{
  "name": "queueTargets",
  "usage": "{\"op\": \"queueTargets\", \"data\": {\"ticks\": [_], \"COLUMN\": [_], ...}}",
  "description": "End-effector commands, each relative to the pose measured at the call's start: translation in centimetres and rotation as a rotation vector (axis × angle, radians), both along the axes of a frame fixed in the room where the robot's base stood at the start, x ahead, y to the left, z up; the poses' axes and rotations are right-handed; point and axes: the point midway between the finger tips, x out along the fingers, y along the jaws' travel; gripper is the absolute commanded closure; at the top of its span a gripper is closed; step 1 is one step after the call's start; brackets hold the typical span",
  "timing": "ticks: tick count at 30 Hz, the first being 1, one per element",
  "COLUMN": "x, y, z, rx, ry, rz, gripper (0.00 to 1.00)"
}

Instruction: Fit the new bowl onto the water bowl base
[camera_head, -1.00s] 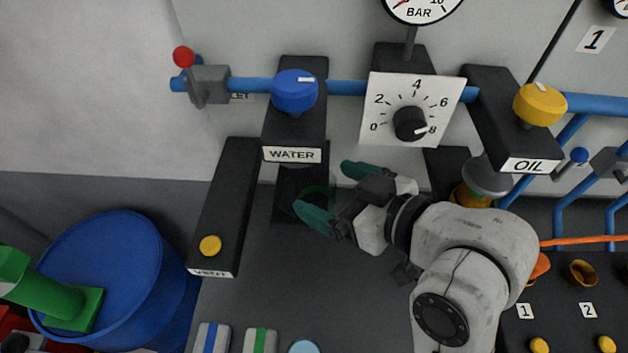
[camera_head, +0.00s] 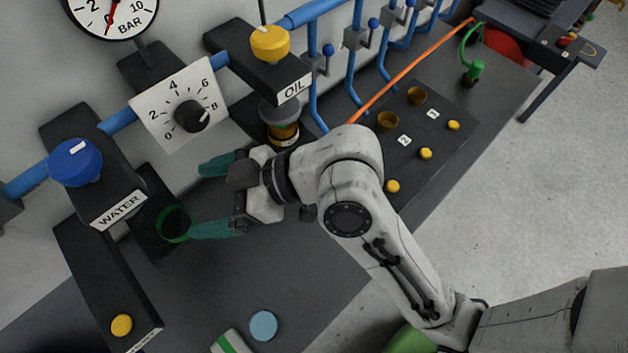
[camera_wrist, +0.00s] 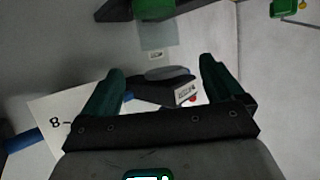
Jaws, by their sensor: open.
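Below the block labelled WATER (camera_head: 112,205), a green-rimmed, see-through bowl (camera_head: 173,222) shows against a dark fixture in the head view. The water bowl base is in shadow there, and I cannot tell whether the bowl is seated on it. My gripper (camera_head: 200,200) is open, with teal fingers to the right of the bowl. The lower fingertip overlaps the rim's edge in the picture; contact is unclear. In the wrist view, nothing lies clasped between the fingers (camera_wrist: 161,65). A translucent, pale green shape (camera_wrist: 158,35) under a green part shows beyond them, probably the bowl.
Two brown cups (camera_head: 388,121) and yellow buttons are on the right bench. A pale blue disc (camera_head: 264,326) lies on the front bench.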

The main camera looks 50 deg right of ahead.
Motion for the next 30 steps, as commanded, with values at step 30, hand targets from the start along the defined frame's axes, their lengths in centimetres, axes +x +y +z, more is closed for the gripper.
{"op": "queueTargets", "data": {"ticks": [30], "x": [-18.3], "y": [-21.1], "z": [-21.8], "rx": [-0.448], "ry": [1.034], "rz": [-0.828], "gripper": [0.06]}}
